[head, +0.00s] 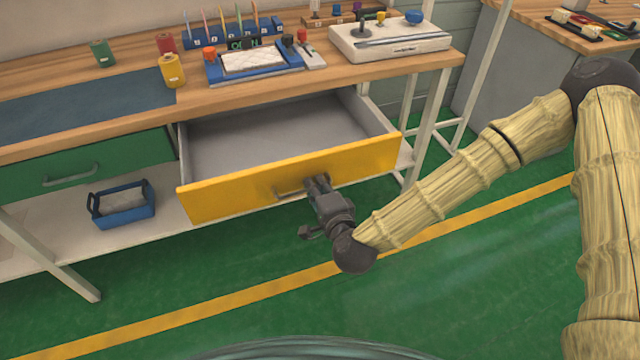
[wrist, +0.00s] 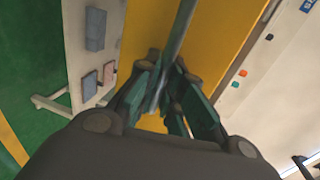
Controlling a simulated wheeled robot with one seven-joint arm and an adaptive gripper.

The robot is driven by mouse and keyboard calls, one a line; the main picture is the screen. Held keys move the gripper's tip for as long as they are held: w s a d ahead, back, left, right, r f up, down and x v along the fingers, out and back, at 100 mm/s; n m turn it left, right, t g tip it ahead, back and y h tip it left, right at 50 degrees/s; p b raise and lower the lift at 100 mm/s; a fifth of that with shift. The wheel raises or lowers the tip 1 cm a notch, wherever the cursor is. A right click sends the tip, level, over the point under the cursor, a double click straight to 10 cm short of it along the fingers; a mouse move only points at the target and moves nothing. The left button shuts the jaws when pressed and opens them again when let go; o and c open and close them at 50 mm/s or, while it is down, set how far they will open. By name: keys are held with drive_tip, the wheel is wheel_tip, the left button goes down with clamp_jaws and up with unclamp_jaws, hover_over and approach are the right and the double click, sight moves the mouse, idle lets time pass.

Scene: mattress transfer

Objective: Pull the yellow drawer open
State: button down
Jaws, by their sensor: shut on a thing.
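The yellow drawer (head: 235,194) stands pulled out from under the workbench, and its grey inside (head: 270,135) looks empty. Its metal bar handle (head: 287,192) is on the yellow front. My gripper (head: 318,184) is at the right part of this handle, in front of the drawer. In the wrist view the handle (wrist: 181,35) runs between the fingers of my gripper (wrist: 162,100), which are shut on it. The yellow front (wrist: 218,45) fills the middle of that view. The fingertips are partly hidden in the head view.
A green drawer (head: 90,165) is closed at the left. A blue tote (head: 121,205) stands on the lower shelf. The bench top (head: 120,55) carries spools, a blue tray and a white device (head: 390,38). The green floor (head: 420,300) in front is clear.

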drive_tip(key=c, duration=1.5)
unclamp_jaws()
drive_tip(key=shift+v, duration=3.8)
